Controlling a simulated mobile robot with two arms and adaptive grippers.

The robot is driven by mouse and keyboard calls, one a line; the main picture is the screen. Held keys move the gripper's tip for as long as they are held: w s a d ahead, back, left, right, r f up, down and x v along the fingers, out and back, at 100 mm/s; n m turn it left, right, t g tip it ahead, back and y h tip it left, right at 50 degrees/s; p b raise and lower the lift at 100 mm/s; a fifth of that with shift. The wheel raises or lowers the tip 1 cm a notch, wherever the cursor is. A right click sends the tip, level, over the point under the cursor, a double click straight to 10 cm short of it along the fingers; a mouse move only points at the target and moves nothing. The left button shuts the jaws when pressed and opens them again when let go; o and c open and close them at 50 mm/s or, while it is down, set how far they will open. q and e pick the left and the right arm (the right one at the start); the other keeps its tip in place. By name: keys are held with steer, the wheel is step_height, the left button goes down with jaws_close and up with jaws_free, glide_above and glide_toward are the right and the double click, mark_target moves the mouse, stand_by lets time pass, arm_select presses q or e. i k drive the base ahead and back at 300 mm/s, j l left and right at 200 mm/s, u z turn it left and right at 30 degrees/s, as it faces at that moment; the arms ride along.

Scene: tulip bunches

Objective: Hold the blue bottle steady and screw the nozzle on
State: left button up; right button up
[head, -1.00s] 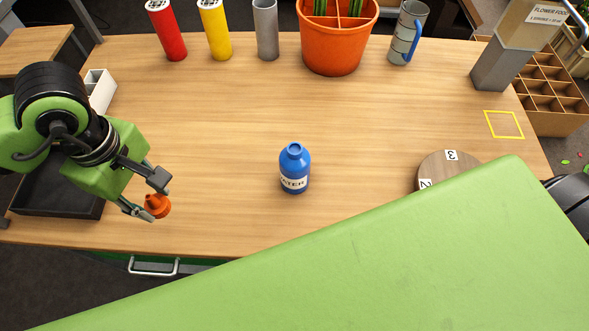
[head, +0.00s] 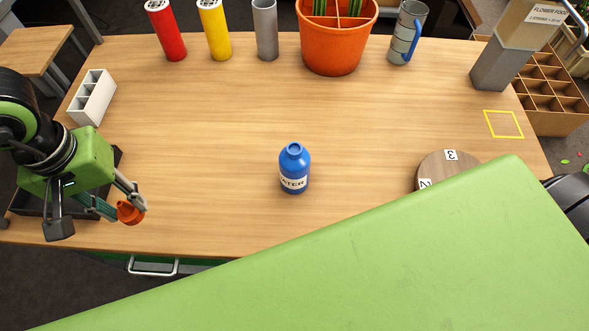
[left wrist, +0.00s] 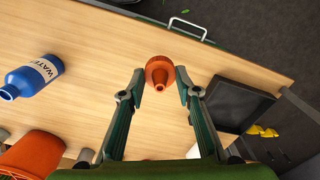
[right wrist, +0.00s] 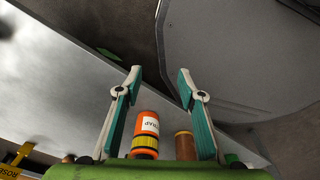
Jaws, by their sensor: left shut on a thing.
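The blue bottle (head: 294,170) stands upright on the table, its open neck up and its white label facing the front. It also shows at the left of the left wrist view (left wrist: 35,77). The orange nozzle (head: 129,213) is between the fingertips of my left gripper (head: 126,203), well left of the bottle. In the left wrist view, the gripper (left wrist: 159,80) is shut on the nozzle (left wrist: 160,70). My right gripper (right wrist: 159,76) shows only in the right wrist view, with its fingers apart and nothing between the tips. It is away from the bottle.
A black tray (left wrist: 238,103) lies by my left gripper. A white compartment box (head: 92,97) stands behind it. Red, yellow and grey cylinders, an orange pot (head: 336,58) and a mug (head: 407,35) line the back. A round wooden disc (head: 440,165) is right. Table around the bottle is clear.

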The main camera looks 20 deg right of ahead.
mark_target(293, 160)
steer(key=z, duration=1.35)
steer(key=k+j, duration=0.2)
steer(key=k, duration=0.15)
steer(key=k+j, duration=0.2)
steer(key=k, duration=0.1)
